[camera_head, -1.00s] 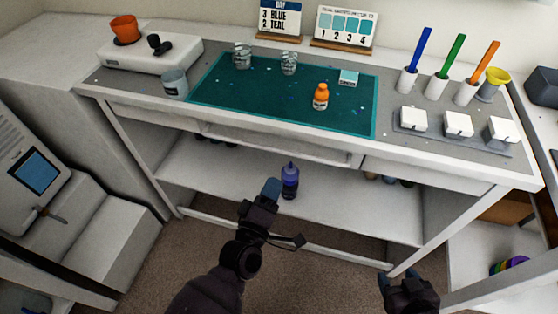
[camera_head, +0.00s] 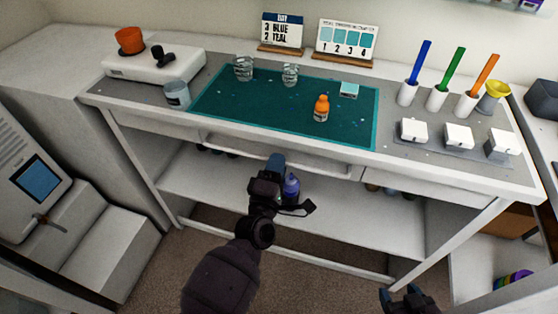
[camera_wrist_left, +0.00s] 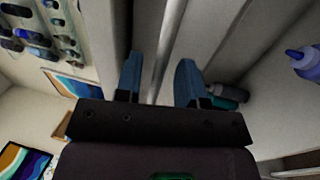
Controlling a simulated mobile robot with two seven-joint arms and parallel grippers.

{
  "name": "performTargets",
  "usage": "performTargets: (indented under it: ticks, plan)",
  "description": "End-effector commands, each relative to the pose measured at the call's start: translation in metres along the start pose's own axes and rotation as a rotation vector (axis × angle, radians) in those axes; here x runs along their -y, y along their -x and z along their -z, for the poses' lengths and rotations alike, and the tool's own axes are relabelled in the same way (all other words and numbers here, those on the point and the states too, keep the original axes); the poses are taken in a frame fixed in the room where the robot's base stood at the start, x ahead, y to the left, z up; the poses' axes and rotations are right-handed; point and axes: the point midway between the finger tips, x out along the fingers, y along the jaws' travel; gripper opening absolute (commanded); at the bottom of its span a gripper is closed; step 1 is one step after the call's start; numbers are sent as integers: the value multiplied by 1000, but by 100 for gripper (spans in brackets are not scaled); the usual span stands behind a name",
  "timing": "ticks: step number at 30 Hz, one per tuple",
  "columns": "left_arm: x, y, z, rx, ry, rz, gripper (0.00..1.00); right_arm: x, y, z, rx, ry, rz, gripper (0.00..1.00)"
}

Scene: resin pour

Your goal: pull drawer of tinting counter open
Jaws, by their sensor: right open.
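The tinting counter (camera_head: 120,112) stands ahead, with a wide middle drawer under its top that looks closed. The drawer's long pale bar handle (camera_head: 225,148) runs along its front. My left gripper (camera_head: 275,163) is at the handle, near its middle, with its blue fingers pointing at the drawer front. In the left wrist view the fingers (camera_wrist_left: 158,78) are apart, and the pale bar (camera_wrist_left: 167,45) runs between them without visible contact. My right gripper (camera_head: 403,296) is open and low at the bottom edge, away from the counter; only part of it shows.
A purple-blue bottle (camera_head: 291,187) stands on the shelf below, close to my left gripper. The counter top carries a teal mat (camera_head: 240,110), an orange bottle (camera_head: 321,108), glass cups, white boxes and coloured sticks. Open floor lies in front.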

Motion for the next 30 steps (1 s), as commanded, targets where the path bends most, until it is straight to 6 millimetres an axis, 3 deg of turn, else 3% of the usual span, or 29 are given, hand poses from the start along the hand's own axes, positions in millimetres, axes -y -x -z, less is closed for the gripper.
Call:
performTargets:
  ticks: [6, 14, 22, 30]
  plan:
    - [0, -13, -1, 1, 1, 1, 36, 0, 0, -1, 1, 2, 0, 59]
    - [0, -14, 0, 1, 0, 1, 36, -3, 1, -1, 1, 13, 0, 59]
    - [0, -14, 0, 1, 0, 1, 0, -4, 1, -1, 1, 15, 0, 59]
    - [0, -14, 0, 1, 0, 1, 0, -2, 0, 0, 0, 8, -1, 59]
